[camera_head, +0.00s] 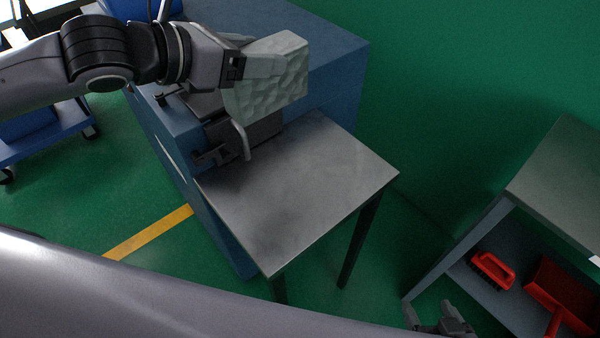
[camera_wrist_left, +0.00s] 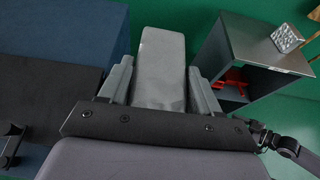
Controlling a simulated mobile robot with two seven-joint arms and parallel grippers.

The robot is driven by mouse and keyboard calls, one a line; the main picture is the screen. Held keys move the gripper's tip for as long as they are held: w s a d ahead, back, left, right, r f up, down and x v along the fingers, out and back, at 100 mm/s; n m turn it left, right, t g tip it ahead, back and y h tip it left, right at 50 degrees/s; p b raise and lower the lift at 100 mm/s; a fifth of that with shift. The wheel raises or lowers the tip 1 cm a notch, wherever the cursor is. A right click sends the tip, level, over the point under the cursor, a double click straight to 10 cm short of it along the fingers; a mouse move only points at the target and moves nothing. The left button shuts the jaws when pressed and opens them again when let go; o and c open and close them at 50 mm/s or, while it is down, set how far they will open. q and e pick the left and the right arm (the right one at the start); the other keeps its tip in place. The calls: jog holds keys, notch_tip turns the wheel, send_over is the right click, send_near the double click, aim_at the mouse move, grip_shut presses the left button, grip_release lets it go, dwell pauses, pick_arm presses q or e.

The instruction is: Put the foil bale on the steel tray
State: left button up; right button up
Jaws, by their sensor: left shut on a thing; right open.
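The foil bale (camera_head: 291,82) is a pale grey block with a dented surface. My left gripper (camera_head: 262,68) is shut on it and holds it over the blue machine's front, beyond the steel-topped table. In the left wrist view the bale (camera_wrist_left: 160,68) sits between the two fingers of my left gripper (camera_wrist_left: 158,85). A flat steel-grey top (camera_head: 300,190) on dark legs stands beside the machine, bare. I cannot make out a separate steel tray. My right gripper (camera_head: 432,314) is open and empty at the bottom, near the shelf unit at the right.
The blue machine (camera_head: 335,65) stands behind the bare top. A grey shelf unit (camera_head: 565,170) at the right holds a red brush (camera_head: 492,270) and a red dustpan (camera_head: 560,297). In the wrist view, a silvery crumpled cube (camera_wrist_left: 287,38) stands on its top. Green floor lies between.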

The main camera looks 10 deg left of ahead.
pick_arm(q)
notch_tip(320, 180, down, 20)
jog(key=b, duration=0.6)
jog(key=shift+r, duration=0.2)
jog(key=o, duration=1)
